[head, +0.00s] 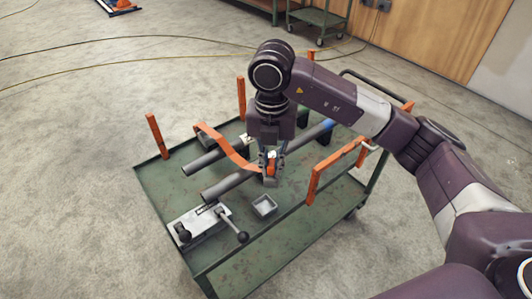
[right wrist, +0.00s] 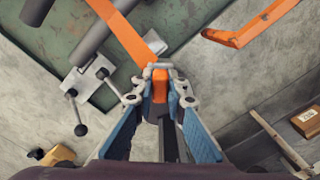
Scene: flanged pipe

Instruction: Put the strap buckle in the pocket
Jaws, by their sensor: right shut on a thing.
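My right gripper (head: 271,174) is shut on the strap buckle (right wrist: 160,67) at the end of an orange strap. In the right wrist view, the gripper (right wrist: 160,86) has the buckle and a short orange end between its fingertips. The orange strap (head: 226,146) runs from the buckle up and left over the pipes. A small grey open-topped box (head: 264,206), which looks like the pocket, is on the green cart just below the gripper in the head view. It appears empty. The buckle is mostly hidden by the fingers in the head view. My left gripper is not in view.
Dark pipes (head: 222,187) lie across the green cart (head: 160,178). A metal clamp with black-knobbed levers (head: 205,226) stands left of the box. Orange posts (head: 157,136) and an orange rail (head: 335,166) rise around the cart's edges. Bare cart top shows around the box.

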